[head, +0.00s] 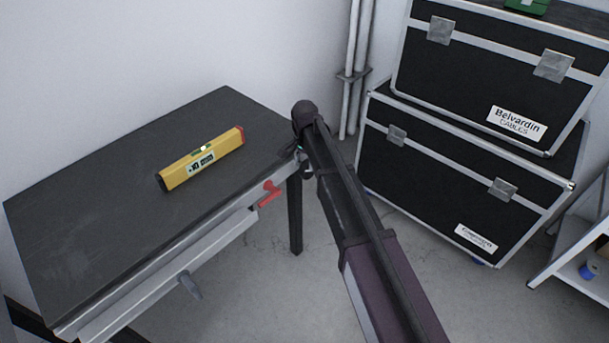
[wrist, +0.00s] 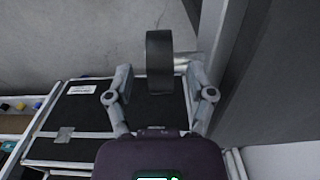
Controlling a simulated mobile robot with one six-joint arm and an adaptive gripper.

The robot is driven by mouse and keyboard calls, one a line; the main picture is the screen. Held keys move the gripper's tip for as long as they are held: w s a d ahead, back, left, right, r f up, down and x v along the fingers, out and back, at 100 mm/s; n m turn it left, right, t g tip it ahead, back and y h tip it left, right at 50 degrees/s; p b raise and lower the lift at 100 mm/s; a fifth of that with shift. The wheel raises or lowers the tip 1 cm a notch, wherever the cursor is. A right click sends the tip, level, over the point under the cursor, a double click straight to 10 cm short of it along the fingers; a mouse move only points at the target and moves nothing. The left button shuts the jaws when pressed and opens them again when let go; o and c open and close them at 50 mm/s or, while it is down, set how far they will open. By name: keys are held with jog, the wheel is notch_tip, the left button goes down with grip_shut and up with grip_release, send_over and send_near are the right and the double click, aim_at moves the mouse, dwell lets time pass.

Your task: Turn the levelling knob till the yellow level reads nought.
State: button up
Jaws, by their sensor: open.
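The yellow level (head: 203,160) lies on the dark tabletop (head: 105,170). It has a green vial and a small display whose digits I cannot read surely. In the wrist view a dark round knob (wrist: 158,60), seen edge-on, sits on a short grey shaft (wrist: 182,62) from the table side at right. My gripper (wrist: 160,72) is open, its fingers on either side of the knob's near end, with gaps visible. In the head view my gripper (head: 303,160) is at the table's right corner, mostly hidden by my arm, which also hides the knob.
A red handle (head: 270,192) and a grey lever (head: 190,285) stick out from the table's front side. Black cases (head: 460,170) are stacked at right, near a shelf (head: 575,235). White pipes (head: 356,70) run up the wall. The floor beside the table is clear.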

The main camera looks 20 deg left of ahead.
aim_at(305, 164)
jog(key=shift+f+b, duration=1.7)
jog(key=shift+f, duration=0.25)
grip_shut()
